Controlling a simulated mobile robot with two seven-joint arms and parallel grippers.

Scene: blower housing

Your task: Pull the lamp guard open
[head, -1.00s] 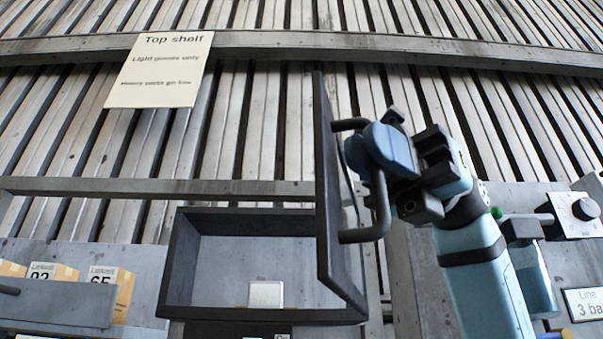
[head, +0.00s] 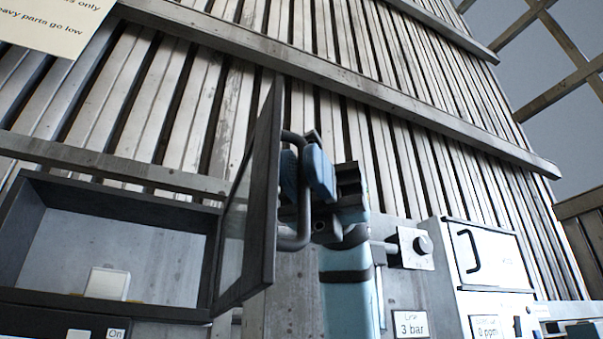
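The lamp guard (head: 264,190) is a dark framed panel hinged at the right side of an open dark box (head: 120,200). It stands swung out from the box, at a steep angle to its front. A grey bar handle (head: 291,243) is on its right face. My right gripper (head: 306,174) has its blue fingers on either side of the handle's upright bar, and they look closed on it. A small pale block (head: 107,283) sits inside the box. My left gripper is not in view.
A panel with a dark knob (head: 424,245) and a "3 bar" label (head: 411,324) lie right of my arm. Farther right is a white cabinet (head: 489,255) with a black handle. A paper sign (head: 58,20) hangs at top left. The slatted wall behind is clear.

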